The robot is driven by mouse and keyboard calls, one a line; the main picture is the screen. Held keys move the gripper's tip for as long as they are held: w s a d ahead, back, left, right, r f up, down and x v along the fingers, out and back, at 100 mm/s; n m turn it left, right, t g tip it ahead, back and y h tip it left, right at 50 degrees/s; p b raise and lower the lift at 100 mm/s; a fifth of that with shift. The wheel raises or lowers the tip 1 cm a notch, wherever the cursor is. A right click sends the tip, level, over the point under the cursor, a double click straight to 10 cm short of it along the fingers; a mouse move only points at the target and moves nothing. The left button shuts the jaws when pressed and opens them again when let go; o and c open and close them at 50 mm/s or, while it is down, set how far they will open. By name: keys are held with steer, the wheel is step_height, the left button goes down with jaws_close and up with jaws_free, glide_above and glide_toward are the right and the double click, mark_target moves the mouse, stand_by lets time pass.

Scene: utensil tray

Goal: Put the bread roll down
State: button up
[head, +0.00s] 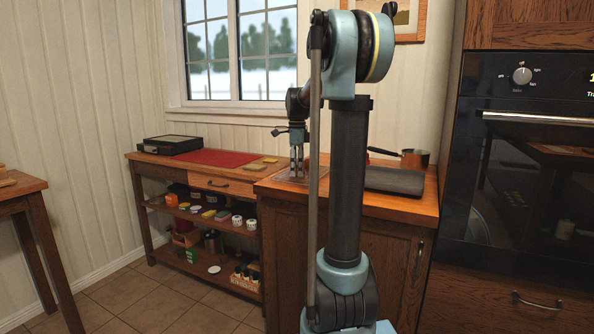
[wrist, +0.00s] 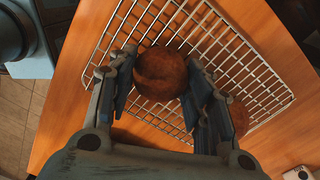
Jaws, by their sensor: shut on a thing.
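The bread roll (wrist: 161,73) is round and brown. In the wrist view it sits between the two fingers of my gripper (wrist: 163,82), which is shut on it. My gripper also shows small in the head view (head: 296,170), pointing down over the wooden counter. A wire rack (wrist: 250,75) lies on the counter below the roll and the fingers. I cannot tell whether the roll touches the rack. The roll cannot be made out in the head view.
Another brown rounded thing (wrist: 239,116) shows partly behind the right finger, on the rack. A dark flat tray (head: 395,181) and a copper pan (head: 415,158) stand to the right on the counter. A red mat (head: 215,157) lies on the lower bench at left.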

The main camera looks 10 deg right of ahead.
steer(key=o, duration=0.8)
steer(key=shift+c, duration=0.2)
step_height(320, 180, up, 12)
steer(key=shift+w, duration=0.15)
steer(key=s+f+n+t, duration=0.2)
steer(key=s+f+n, duration=1.8)
steer(key=s+f, duration=1.2)
steer(key=s, duration=0.3)
steer(key=shift+d+n+t, duration=0.2)
steer(key=shift+n+t, duration=0.1)
steer(key=shift+n, duration=0.1)
